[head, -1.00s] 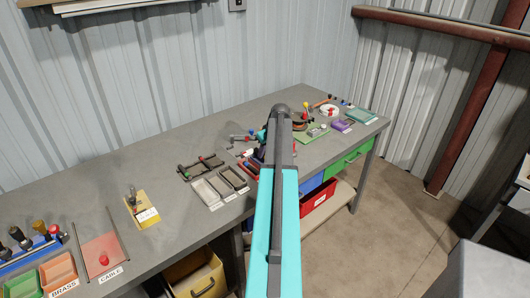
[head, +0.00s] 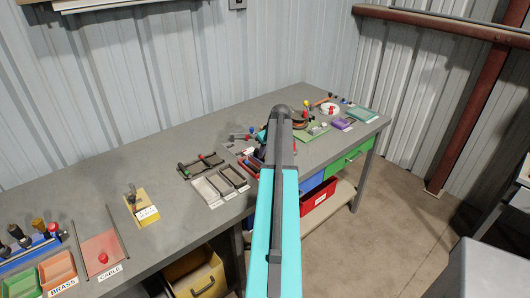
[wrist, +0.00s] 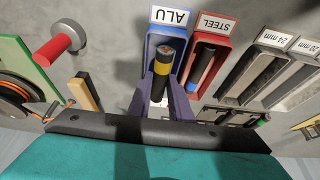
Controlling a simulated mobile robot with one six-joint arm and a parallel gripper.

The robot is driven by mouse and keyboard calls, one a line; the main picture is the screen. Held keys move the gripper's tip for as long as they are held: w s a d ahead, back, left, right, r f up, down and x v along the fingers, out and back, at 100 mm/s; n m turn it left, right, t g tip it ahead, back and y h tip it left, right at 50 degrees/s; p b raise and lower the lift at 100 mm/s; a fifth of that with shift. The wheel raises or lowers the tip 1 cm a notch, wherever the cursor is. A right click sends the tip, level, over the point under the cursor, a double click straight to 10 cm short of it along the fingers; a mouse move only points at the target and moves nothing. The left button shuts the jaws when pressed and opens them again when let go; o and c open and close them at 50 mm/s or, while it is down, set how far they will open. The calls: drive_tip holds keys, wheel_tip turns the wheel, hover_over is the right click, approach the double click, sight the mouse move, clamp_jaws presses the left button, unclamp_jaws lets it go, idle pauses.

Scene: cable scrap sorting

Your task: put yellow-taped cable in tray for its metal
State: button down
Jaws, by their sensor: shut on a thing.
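In the wrist view my gripper (wrist: 166,92) is shut on a short black cable with a yellow tape band (wrist: 161,68). The cable's cut end points away from me and looks reddish. The cable and fingertips are over the blue tray labelled ALU (wrist: 151,46); I cannot tell how far above its floor. The red tray labelled STEEL (wrist: 227,46) stands right beside it, with a dark, blue-banded piece (wrist: 206,66) in it. In the head view my arm hides the gripper and the cable.
Trays marked 24 mm (wrist: 262,52) and 20 mm (wrist: 291,63) stand right of STEEL. In the head view, BRASS (head: 54,270) and CABLE (head: 101,250) places lie far left; bare bench (head: 180,145) runs along the wall.

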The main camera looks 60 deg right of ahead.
idle(0.3)
drive_tip(key=c, duration=1.5)
unclamp_jaws()
drive_tip(key=shift+c, duration=0.2)
drive_tip(key=shift+r, duration=0.15)
drive_tip(key=shift+r+p, duration=1.4)
drive_tip(key=shift+r, duration=2)
